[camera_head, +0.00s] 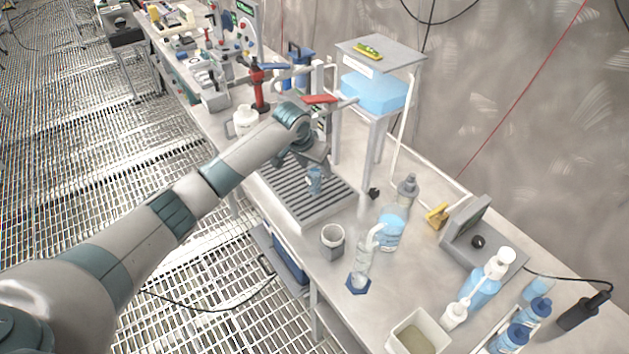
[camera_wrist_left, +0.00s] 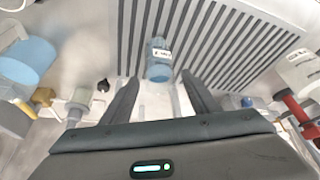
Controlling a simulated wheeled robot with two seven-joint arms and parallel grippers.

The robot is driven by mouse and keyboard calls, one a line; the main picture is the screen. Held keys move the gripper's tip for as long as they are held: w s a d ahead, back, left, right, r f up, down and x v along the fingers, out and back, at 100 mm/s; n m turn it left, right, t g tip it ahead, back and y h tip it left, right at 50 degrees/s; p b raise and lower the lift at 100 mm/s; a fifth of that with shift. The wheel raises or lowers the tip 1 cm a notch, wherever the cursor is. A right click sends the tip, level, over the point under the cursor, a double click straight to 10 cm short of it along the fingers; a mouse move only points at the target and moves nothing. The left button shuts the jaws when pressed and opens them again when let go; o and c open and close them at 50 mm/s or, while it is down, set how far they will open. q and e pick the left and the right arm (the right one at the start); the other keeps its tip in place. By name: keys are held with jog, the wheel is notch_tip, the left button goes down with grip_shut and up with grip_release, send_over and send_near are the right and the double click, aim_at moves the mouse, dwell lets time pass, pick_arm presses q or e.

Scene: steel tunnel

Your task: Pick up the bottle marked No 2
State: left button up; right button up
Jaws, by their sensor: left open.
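A small blue bottle (camera_head: 315,181) stands on the slatted drain tray (camera_head: 327,211). In the left wrist view the bottle (camera_wrist_left: 159,70) has a white label (camera_wrist_left: 161,53), its print too small to read for certain. My left gripper (camera_head: 318,166) is above and close to the bottle in the head view, partly hiding it. In the wrist view the two fingers of my left gripper (camera_wrist_left: 161,82) are apart, with the bottle between and just beyond their tips. Nothing is held. My right gripper is out of view.
A grey cup (camera_head: 333,243), a clear cylinder (camera_head: 361,264) and a large blue-filled wash bottle (camera_head: 390,228) stand right of the tray. A stand with a blue container (camera_head: 374,92) rises behind it. A red clamp stand (camera_head: 259,88) is at the back left.

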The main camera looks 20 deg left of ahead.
pick_arm(q)
jog(key=shift+w+f+p, duration=0.1)
jog(key=shift+f+p, duration=0.35)
jog(key=shift+f, duration=0.05)
jog(key=p+x, duration=0.1)
jog(key=x, duration=0.1)
jog(key=shift+f, duration=0.45)
jog(key=shift+w+d+f, duration=0.1)
jog(key=shift+w+f, duration=0.15)
jog(key=shift+f, duration=0.35)
jog(key=c, duration=1.2)
jog(key=shift+c, duration=0.2)
